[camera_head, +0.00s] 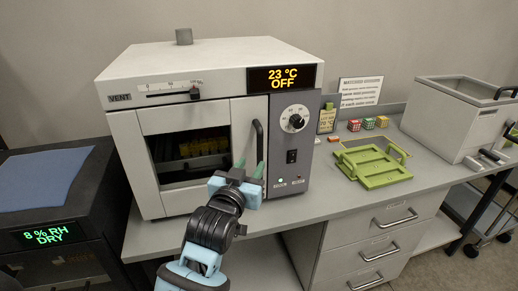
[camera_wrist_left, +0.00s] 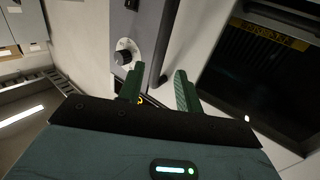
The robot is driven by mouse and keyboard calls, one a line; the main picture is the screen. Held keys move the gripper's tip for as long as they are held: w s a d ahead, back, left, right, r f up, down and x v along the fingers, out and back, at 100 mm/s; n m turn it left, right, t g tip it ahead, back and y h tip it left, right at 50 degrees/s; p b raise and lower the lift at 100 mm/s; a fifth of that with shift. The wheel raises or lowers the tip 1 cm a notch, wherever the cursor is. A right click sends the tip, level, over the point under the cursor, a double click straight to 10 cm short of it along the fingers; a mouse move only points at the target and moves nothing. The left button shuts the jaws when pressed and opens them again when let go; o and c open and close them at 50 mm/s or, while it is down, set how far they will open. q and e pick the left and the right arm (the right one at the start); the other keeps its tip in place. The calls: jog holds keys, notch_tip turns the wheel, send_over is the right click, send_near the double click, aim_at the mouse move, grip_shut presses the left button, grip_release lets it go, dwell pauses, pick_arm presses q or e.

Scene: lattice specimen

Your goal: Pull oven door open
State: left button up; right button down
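The oven (camera_head: 200,60) is a white box on the bench, with a display reading 23 °C OFF. Its door (camera_head: 245,115) looks shut, and its dark window (camera_head: 190,152) shows yellow items inside. A dark upright handle (camera_head: 257,140) is at the door's right side; it also shows in the left wrist view (camera_wrist_left: 168,55). My left gripper (camera_head: 250,168) is open in front of the handle's lower part. In the left wrist view its green fingers (camera_wrist_left: 159,88) are apart, with the handle's end between and beyond them. I cannot tell whether they touch it. My right gripper is not in view.
A control panel with a dial (camera_head: 294,118) is right of the handle. A green tray rack (camera_head: 374,166) and small coloured blocks (camera_head: 368,123) are on the bench, with a grey box (camera_head: 455,115) farther right. A dark dry cabinet (camera_head: 50,215) stands left.

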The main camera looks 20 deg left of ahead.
aim_at(259, 150)
pick_arm(q)
jog(key=shift+w+d+r, duration=0.1)
jog(key=shift+w+r, duration=0.1)
jog(key=shift+w, duration=1.8)
jog(key=shift+w+d+r, duration=0.1)
jog(key=shift+w+r, duration=0.05)
jog(key=shift+w, duration=1.85)
grip_shut()
